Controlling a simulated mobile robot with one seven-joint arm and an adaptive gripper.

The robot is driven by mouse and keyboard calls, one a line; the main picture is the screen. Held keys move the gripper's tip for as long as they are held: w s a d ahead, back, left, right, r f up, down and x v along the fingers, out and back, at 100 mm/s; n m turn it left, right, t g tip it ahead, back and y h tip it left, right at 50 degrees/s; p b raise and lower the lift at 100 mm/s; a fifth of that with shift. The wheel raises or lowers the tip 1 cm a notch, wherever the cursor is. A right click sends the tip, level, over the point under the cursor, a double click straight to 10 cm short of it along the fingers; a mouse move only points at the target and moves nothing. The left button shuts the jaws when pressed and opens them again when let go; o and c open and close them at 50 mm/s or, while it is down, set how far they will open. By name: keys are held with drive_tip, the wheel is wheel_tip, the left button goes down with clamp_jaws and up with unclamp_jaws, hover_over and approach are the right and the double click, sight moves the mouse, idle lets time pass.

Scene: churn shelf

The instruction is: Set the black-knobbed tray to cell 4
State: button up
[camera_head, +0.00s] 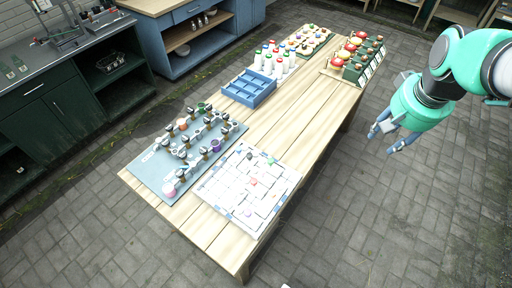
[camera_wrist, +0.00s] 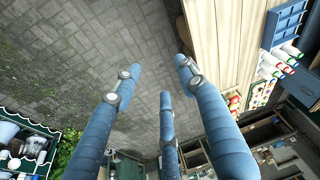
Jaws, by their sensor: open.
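A white board (camera_head: 230,206) divided into pale tray-like tiles lies on the near end of the wooden table. Small knobs stand on it, among them a green knob (camera_head: 271,160) and a red knob (camera_head: 253,182). A small dark knob (camera_head: 249,156) shows near its far edge; I cannot tell if it is the black one. Cell numbers are too small to read. My gripper (camera_head: 385,133) is open and empty, off the table's right side above the paving. In the wrist view its blue fingers (camera_wrist: 160,80) are spread with nothing between them.
A grey board with several dark-topped pegs (camera_head: 153,170) lies left of the white board. A blue divided crate (camera_head: 237,88), white bottles (camera_head: 275,60) and a rack of red-topped items (camera_head: 347,60) stand farther along the table. The paved floor (camera_head: 350,210) right of the table is clear.

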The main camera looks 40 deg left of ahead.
drive_tip(key=w+a+f+n+g+p, duration=0.1)
drive_tip(key=w+a+f, duration=0.1)
drive_tip(key=a, duration=0.4)
drive_tip(key=w+a+f+n+p, duration=0.1)
drive_tip(key=w+a+f, duration=0.1)
drive_tip(key=a, duration=0.5)
drive_tip(key=n+g+h+p, duration=0.1)
drive_tip(key=n+g+p, duration=0.15)
drive_tip(key=p, duration=0.35)
hover_over(249, 155)
wheel_tip(249, 155, down, 22)
drive_tip(key=shift+w+r+n+t, duration=0.1)
drive_tip(key=shift+r+n+t, duration=0.15)
drive_tip(key=shift+n, duration=0.1)
drive_tip(key=shift+f, duration=0.25)
wheel_tip(249, 155, down, 14)
drive_tip(key=shift+r+p, duration=0.25)
drive_tip(key=shift+p, duration=0.15)
clamp_jaws()
